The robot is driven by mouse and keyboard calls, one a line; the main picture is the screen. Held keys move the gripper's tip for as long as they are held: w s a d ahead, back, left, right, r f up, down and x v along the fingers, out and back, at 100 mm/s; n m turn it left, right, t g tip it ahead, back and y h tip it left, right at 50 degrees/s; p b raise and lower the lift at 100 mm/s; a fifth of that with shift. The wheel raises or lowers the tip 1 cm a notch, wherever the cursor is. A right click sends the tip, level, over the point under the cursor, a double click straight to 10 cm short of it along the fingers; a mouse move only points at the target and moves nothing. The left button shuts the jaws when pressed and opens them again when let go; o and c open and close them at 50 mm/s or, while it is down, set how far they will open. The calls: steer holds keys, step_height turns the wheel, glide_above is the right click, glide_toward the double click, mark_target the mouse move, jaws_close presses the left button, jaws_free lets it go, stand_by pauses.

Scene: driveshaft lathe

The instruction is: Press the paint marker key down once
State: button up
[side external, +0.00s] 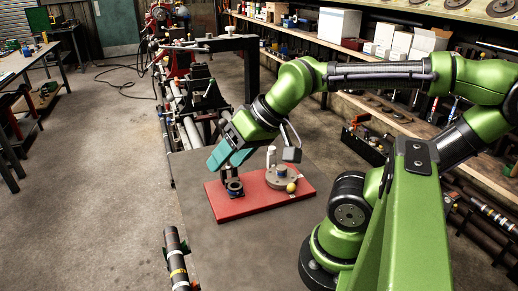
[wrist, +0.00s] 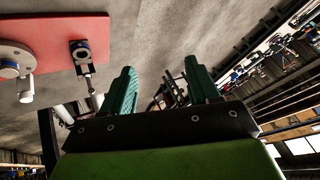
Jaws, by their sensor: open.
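A red board (side external: 262,208) lies on a dark tabletop; it also shows at the upper left of the wrist view (wrist: 115,27). I cannot tell which part is the paint marker key. My gripper (side external: 226,158) is open and empty, with teal fingers above the board's left side; its fingers (wrist: 160,68) stand apart.
The grey tabletop (side external: 250,248) is clear in front of the board. Lathe-like machinery (side external: 198,85) lies behind. Shelves with white boxes (side external: 338,25) line the right wall.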

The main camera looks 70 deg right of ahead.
jaws_close()
stand_by(0.3)
stand_by(1.4)
